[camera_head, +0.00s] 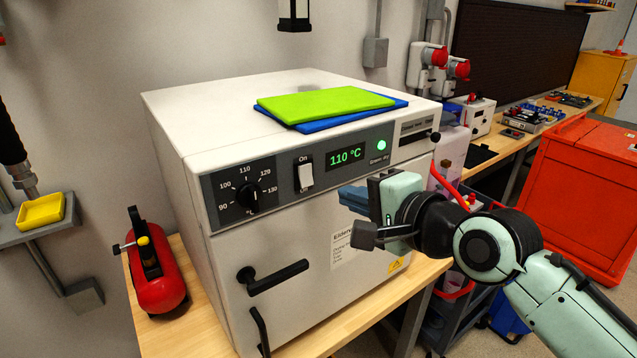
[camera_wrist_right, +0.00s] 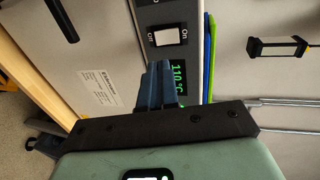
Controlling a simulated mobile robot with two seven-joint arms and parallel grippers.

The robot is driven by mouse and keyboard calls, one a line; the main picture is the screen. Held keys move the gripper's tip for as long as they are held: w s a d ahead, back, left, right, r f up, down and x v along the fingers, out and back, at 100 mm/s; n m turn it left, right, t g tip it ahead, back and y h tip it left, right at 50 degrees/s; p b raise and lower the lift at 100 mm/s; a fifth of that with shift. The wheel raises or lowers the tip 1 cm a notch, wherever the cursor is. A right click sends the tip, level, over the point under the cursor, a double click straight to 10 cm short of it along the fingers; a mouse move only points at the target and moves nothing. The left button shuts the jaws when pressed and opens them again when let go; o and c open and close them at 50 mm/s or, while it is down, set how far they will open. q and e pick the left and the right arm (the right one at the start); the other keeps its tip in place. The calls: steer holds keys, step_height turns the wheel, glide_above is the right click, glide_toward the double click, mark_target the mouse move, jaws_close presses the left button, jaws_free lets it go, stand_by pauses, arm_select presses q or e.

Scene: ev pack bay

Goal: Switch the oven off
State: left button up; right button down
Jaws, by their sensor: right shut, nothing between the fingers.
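The white oven (camera_head: 330,240) stands on a wooden bench. Its grey panel carries a white rocker switch (camera_head: 305,176) marked On above and Off below, and the switch also shows in the right wrist view (camera_wrist_right: 168,37). The green display (camera_head: 345,156) reads 110 °C, and a green lamp (camera_head: 381,146) beside it is lit. My right gripper (camera_head: 346,198) is shut and empty, in front of the oven, right of and slightly below the switch. Its blue fingers (camera_wrist_right: 158,82) point towards the panel in the wrist view, apart from the switch. My left gripper is not in view.
A black dial (camera_head: 249,198) is left of the switch; a black door handle (camera_head: 273,277) is below. Green (camera_head: 325,103) and blue (camera_head: 360,119) sheets lie on the oven. A red cylinder (camera_head: 155,275) stands left. A red cabinet (camera_head: 580,190) is at right.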

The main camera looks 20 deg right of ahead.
mark_target(309, 185)
steer(key=p+x, duration=0.1)
steer(key=x, duration=0.8)
steer(key=shift+w+a+f, duration=0.1)
steer(key=shift+w, duration=0.3)
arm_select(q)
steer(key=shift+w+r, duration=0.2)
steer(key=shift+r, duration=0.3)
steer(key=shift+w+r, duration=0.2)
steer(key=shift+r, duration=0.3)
arm_select(e)
steer(key=f+t+b, duration=0.1)
steer(key=b, duration=0.2)
steer(key=shift+w+a+f, duration=0.1)
steer(key=shift+w+a, duration=0.05)
steer(key=shift+w, duration=0.05)
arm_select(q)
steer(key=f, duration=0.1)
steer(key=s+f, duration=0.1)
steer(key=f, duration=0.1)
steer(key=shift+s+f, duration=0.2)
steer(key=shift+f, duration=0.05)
